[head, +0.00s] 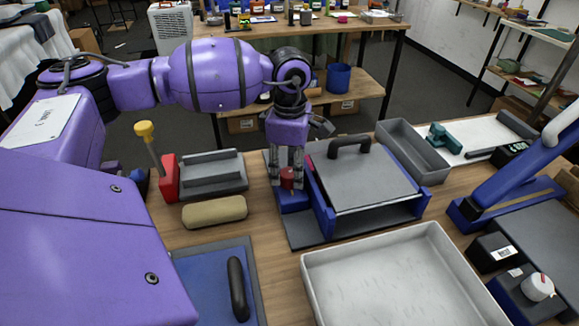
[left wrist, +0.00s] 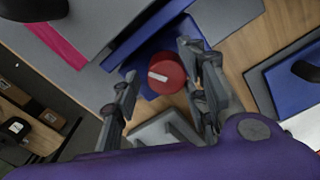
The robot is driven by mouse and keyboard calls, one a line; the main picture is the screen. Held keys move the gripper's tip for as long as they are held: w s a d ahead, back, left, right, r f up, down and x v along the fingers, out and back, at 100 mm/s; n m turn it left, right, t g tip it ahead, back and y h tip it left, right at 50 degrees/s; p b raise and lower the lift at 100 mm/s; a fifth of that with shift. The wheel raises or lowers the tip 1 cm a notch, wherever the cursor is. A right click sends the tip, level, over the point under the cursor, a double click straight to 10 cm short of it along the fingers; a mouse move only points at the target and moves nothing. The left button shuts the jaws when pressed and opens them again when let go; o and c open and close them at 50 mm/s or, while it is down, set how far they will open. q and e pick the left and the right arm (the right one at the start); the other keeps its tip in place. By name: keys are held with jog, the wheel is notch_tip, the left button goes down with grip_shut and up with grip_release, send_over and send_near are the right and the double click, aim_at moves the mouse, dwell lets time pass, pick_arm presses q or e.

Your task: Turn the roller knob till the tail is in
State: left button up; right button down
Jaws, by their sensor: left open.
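The red roller knob (head: 288,177) sits on a blue block at the left side of the blue-and-grey roller machine (head: 365,172). In the left wrist view the knob (left wrist: 167,77) shows a white mark on its round top. My left gripper (head: 288,180) points down over the knob. Its fingers (left wrist: 160,85) stand open on either side of it, with no clear grip on it. A pink strip (left wrist: 56,41) lies along the machine's grey surface in the left wrist view; I cannot tell if this is the tail. My right gripper is out of view.
A white tray (head: 312,268) lies in front of the machine. A grey bin (head: 398,137) stands behind it to the right. A tan roll (head: 214,211) and a red base with a yellow-knobbed lever (head: 168,178) are at left. A blue arm device (head: 505,180) stands at right.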

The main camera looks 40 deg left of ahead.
pick_arm(q)
jog(key=c, duration=1)
jog(key=shift+r, duration=0.1)
jog(key=shift+w, duration=0.1)
jog(key=shift+m, duration=0.4)
